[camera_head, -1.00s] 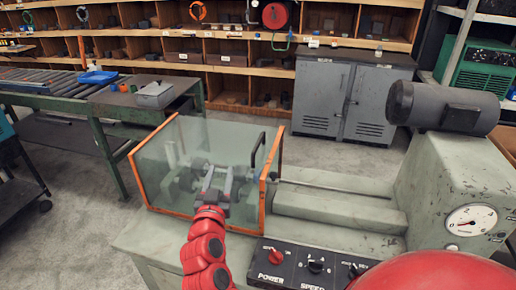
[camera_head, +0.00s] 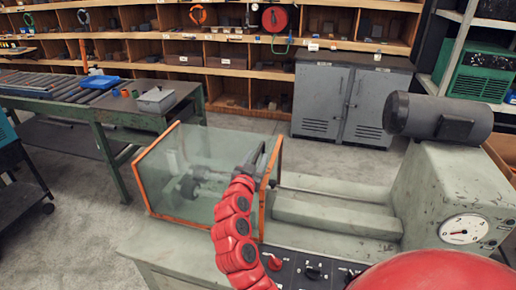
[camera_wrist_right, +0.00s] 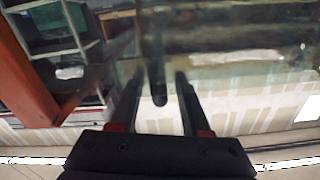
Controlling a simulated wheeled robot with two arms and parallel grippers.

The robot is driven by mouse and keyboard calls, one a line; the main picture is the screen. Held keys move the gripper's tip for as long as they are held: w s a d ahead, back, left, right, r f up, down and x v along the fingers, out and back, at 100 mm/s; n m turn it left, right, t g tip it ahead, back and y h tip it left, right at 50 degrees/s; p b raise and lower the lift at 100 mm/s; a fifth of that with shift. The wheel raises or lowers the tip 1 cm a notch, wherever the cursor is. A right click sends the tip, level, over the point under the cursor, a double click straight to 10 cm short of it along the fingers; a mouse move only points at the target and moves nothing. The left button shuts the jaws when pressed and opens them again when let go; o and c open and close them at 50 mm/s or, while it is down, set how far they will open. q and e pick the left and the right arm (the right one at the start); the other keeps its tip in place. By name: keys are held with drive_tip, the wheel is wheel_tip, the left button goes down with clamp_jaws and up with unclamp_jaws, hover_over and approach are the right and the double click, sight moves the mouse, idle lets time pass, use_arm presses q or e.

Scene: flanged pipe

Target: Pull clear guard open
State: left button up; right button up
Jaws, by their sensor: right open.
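The clear guard (camera_head: 200,165) is a see-through box with orange edges on the grey-green machine, and its panels stand around the workpiece area. Its black handle (camera_head: 272,160) is at the right orange-edged end, partly hidden by my right gripper. My right gripper (camera_head: 255,152) is at the upper right of the guard, beside the handle. In the right wrist view its fingers (camera_wrist_right: 158,85) are apart, with a dark rounded bar (camera_wrist_right: 158,88) showing between them, likely the handle. I cannot tell whether they touch it. My left gripper is not in view.
A control panel (camera_head: 312,272) with knobs is at the machine's front. A motor (camera_head: 438,117) and a dial gauge (camera_head: 464,229) are at the right. The machine bed (camera_head: 335,214) right of the guard is clear. A roller table (camera_head: 85,100) stands behind left.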

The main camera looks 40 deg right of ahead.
drive_tip(key=shift+x, duration=1.35)
clamp_jaws()
idle(0.4)
